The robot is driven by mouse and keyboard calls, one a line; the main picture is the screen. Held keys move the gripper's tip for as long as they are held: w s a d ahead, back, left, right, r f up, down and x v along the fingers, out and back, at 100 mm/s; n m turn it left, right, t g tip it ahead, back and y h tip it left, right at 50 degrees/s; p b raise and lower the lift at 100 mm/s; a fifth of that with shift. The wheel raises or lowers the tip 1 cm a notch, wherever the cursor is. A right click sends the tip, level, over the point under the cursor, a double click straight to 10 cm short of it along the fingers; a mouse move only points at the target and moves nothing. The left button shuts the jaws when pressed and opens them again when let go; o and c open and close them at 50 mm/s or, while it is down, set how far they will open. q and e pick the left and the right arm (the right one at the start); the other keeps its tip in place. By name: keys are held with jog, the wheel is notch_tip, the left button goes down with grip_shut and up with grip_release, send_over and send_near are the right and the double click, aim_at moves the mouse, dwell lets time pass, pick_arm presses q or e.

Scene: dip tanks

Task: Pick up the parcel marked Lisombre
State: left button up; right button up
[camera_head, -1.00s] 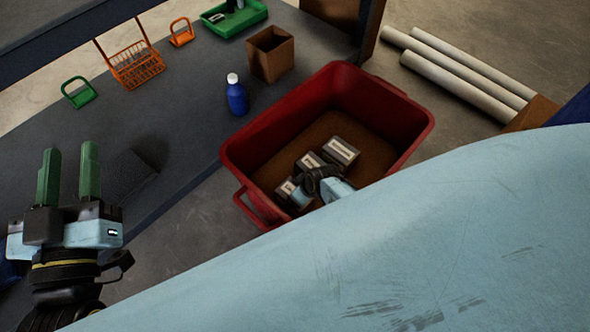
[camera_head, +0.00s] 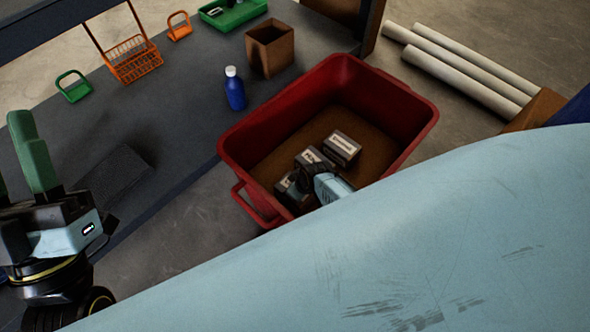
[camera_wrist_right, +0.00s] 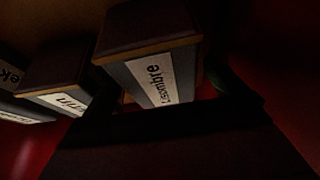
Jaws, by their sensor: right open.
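The parcel marked Lisombre (camera_wrist_right: 150,75) is a dark box with a white label, right of two similar parcels in the right wrist view. In the head view the parcels sit in the red bin; the farthest (camera_head: 341,148) has the longest label, but it is too small to read. My right gripper (camera_head: 303,178) is down in the bin by the nearer parcels, open, its fingertips mostly hidden. A green finger shows dimly beside the Lisombre parcel in the wrist view; I cannot tell whether it touches. My left gripper (camera_head: 15,160) is open and empty at the left edge.
The red bin (camera_head: 230,150) has high walls around the parcels. The grey bench (camera_head: 190,125) holds a blue bottle (camera_head: 235,93), a brown open box (camera_head: 270,52), a green tray (camera_head: 238,14) and an orange basket (camera_head: 135,62). Pale tubes (camera_head: 465,65) lie on the floor.

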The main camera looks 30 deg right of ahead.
jog(key=shift+f, duration=0.3)
jog(key=shift+c, duration=0.3)
jog(key=c, duration=1.2)
